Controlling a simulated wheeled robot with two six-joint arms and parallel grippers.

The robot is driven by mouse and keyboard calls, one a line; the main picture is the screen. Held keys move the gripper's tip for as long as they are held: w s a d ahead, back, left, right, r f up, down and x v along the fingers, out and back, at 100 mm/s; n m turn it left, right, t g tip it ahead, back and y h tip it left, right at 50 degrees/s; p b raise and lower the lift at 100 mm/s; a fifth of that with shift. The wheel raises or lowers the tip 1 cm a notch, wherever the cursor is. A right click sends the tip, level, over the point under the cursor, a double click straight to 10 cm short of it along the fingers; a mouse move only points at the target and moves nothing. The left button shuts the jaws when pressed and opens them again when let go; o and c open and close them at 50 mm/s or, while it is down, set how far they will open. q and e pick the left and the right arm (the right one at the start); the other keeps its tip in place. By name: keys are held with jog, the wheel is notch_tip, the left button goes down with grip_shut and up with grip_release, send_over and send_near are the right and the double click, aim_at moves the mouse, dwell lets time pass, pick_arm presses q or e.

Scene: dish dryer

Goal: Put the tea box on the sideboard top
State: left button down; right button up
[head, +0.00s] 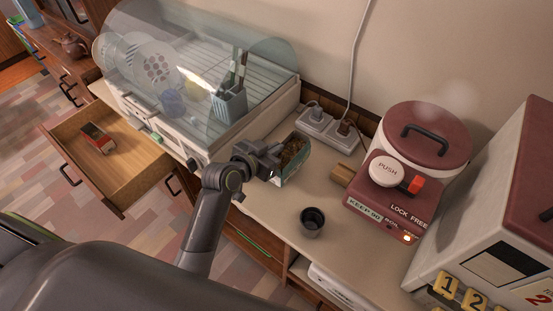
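A small box with a green and pale side and a brown, textured top (294,154) is on the counter right of the dish dryer; it may be the tea box. My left gripper (274,166) is right at its left side, fingers overlapping it. Whether they are closed on it is not clear. The sideboard top (268,206) is the pale surface under the dryer and appliances. My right gripper is not in view.
The clear-domed dish dryer (225,134) holds plates and a blue cutlery holder (230,101). Free counter lies around the cup.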

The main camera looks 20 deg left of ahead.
pick_arm(q)
jog(key=shift+f, duration=2.05)
jog(key=c, duration=1.7)
grip_release()
jog(key=shift+f, duration=0.15)
jog(key=shift+r, duration=0.2)
jog(key=b+v, duration=0.1)
jog(key=v, duration=1.1)
jog(key=shift+f, duration=0.1)
